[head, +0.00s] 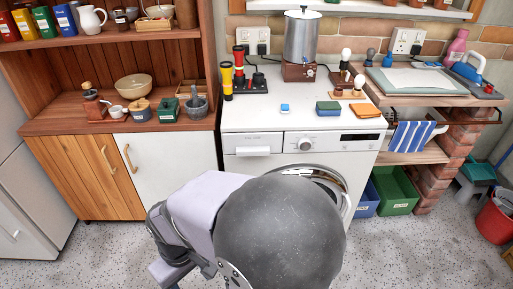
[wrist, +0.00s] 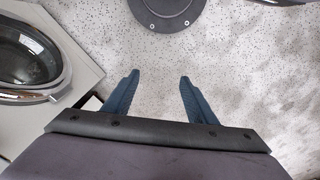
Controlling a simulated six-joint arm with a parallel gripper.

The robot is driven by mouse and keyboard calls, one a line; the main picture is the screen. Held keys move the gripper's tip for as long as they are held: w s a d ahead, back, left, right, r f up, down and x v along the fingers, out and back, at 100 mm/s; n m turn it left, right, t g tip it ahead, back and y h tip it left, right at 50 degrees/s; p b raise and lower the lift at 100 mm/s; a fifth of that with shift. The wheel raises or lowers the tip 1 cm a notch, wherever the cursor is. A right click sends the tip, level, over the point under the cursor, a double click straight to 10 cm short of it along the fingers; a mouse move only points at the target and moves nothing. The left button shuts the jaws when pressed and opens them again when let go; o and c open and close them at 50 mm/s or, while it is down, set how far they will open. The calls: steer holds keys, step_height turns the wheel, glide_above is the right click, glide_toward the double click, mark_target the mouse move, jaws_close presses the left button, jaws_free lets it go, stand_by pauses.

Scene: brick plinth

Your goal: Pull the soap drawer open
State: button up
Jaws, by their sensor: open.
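The soap drawer (head: 253,151) is at the upper left of the white washing machine's (head: 240,172) front in the head view. It looks closed, with its white handle facing out. My gripper (wrist: 155,90) shows in the wrist view with two blue fingers apart and nothing between them but speckled floor. In the head view my arm stands in front of the machine and hides the gripper and part of the round door (head: 325,178). The door also shows at the left of the wrist view (wrist: 25,65). The soap drawer is not in the wrist view.
A wooden cabinet (head: 75,175) stands to the left. Blue and green bins (head: 395,190) sit to the right. Floor in front is clear.

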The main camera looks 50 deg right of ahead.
steer(key=o, duration=0.5)
steer(key=shift+d+f+b, duration=0.25)
steer(key=shift+f+b, duration=0.05)
steer(key=shift+f, duration=0.05)
steer(key=o, duration=0.6)
steer(key=d+f+b, duration=0.1)
steer(key=d+f+m+b, duration=0.1)
steer(key=f+b, duration=0.1)
steer(key=shift+s+f, duration=0.1)
steer(key=shift+s, duration=0.1)
steer(key=s+d+f+m+g+b, duration=0.1)
steer(key=s+d+f+m+b, duration=0.15)
steer(key=d+f+b, duration=0.45)
steer(key=s+d+f+m+b, duration=0.25)
steer(key=f+m+b, duration=0.2)
steer(key=f, duration=0.35)
steer(key=m+t+h+b, duration=0.1)
steer(key=t+h+b, duration=0.3)
steer(key=t+h, duration=0.95)
glide_toward(253, 154)
steer(key=shift+y, duration=0.35)
steer(key=shift+b+x, duration=0.35)
steer(key=shift+x, duration=3.7)
